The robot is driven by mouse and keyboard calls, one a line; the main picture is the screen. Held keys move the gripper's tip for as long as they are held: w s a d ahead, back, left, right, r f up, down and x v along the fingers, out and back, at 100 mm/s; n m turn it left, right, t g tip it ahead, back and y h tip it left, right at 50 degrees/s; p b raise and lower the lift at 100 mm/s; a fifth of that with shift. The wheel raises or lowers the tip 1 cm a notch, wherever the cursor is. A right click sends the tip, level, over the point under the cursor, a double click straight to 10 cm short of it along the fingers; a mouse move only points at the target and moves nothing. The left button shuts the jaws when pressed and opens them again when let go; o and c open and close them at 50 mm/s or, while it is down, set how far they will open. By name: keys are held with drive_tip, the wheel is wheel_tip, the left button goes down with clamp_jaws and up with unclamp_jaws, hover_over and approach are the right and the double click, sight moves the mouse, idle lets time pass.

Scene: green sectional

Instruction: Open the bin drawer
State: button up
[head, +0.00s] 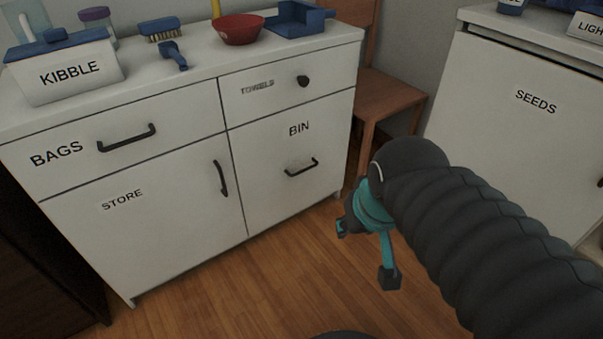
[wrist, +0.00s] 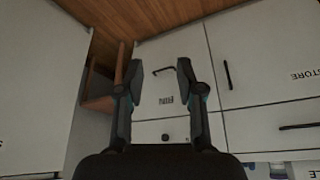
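The bin drawer (head: 270,190) is a white front labelled BIN, low on the right side of the white cabinet, and it looks closed. Its dark bar handle (head: 302,167) has a smudged pale patch above it. My gripper (head: 366,252) is open and empty, in front of and to the right of the drawer, apart from the handle. In the wrist view, the picture is upside down. There the bin drawer (wrist: 158,86) and its handle (wrist: 163,71) show between the two spread fingers of my gripper (wrist: 159,73). Nothing hides the handle.
The towels drawer (head: 340,75), with a round knob, is above. The store door (head: 130,245) and bags drawer (head: 185,110) are left. A wooden chair (head: 392,95) stands between this cabinet and the seeds cabinet (head: 500,130). The floor (head: 270,290) before the drawer is clear.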

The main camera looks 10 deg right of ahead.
drive_tip(key=w+d+f+m+g+b, duration=0.1)
drive_tip(key=w+d+f, duration=0.4)
drive_tip(key=f, duration=0.5)
drive_tip(key=w+d+f+m+g+h+b, duration=0.1)
drive_tip(key=w+d+f, duration=0.2)
drive_tip(key=w+f, duration=0.55)
drive_tip(key=w+d+f+m+g, duration=0.15)
drive_tip(key=w+d+f, duration=0.25)
drive_tip(key=f, duration=0.7)
drive_tip(key=m+t+y+b, duration=0.1)
drive_tip(key=m+t+y, duration=0.8)
drive_tip(key=t, duration=0.8)
approach(305, 169)
drive_tip(key=x, duration=1)
drive_tip(key=shift+w+f, duration=0.1)
drive_tip(key=shift+f, duration=0.2)
